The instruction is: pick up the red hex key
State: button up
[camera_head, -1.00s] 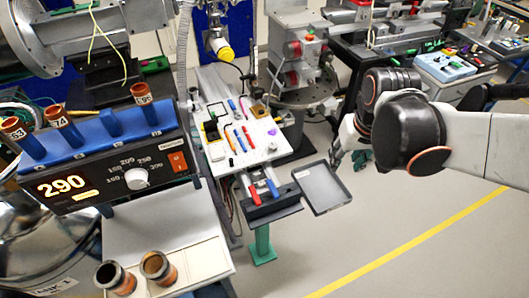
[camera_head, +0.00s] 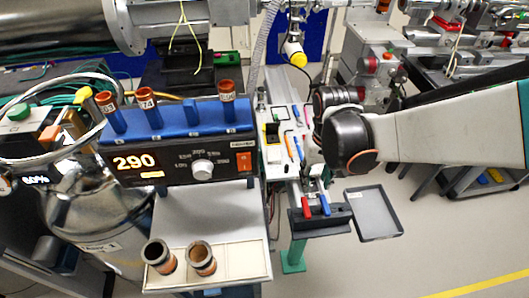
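A red-handled tool (camera_head: 306,207) stands beside a blue-handled one (camera_head: 324,205) at a dark holder (camera_head: 322,222) on the near end of the bench strip. It may be the red hex key, but its shape is too small to confirm. My arm reaches in from the right, its black wrist over the right edge of the white tool board (camera_head: 272,155). My gripper (camera_head: 314,178) points down beyond the wrist, just behind the coloured handles. Its fingers are small and partly hidden, so their opening and any contact are unclear. Part of the board is hidden by the wrist.
An empty grey tray (camera_head: 374,213) is right of the holder. A heater unit reading 290 (camera_head: 180,158) carries several brown vials at left. Two brown-and-grey cups (camera_head: 180,257) stand on a pale shelf in front.

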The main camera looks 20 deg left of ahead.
aim_at(306, 206)
jog(key=f+b, duration=0.2)
jog(key=f, duration=0.1)
jog(key=s+f+b, duration=0.1)
jog(key=f+b, duration=0.1)
jog(key=f, duration=0.1)
jog(key=f+b, duration=0.2)
jog(key=f, duration=0.1)
jog(key=shift+s+a, duration=0.15)
jog(key=shift+a, duration=0.15)
jog(key=f+b, duration=0.3)
jog(key=f, duration=0.1)
jog(key=shift+s, duration=0.35)
jog(key=shift+w+f, duration=0.15)
jog(key=shift+f, duration=0.15)
jog(key=shift+r, duration=0.1)
jog(key=shift+c, duration=0.8)
jog(key=shift+d, duration=0.1)
grip_shut()
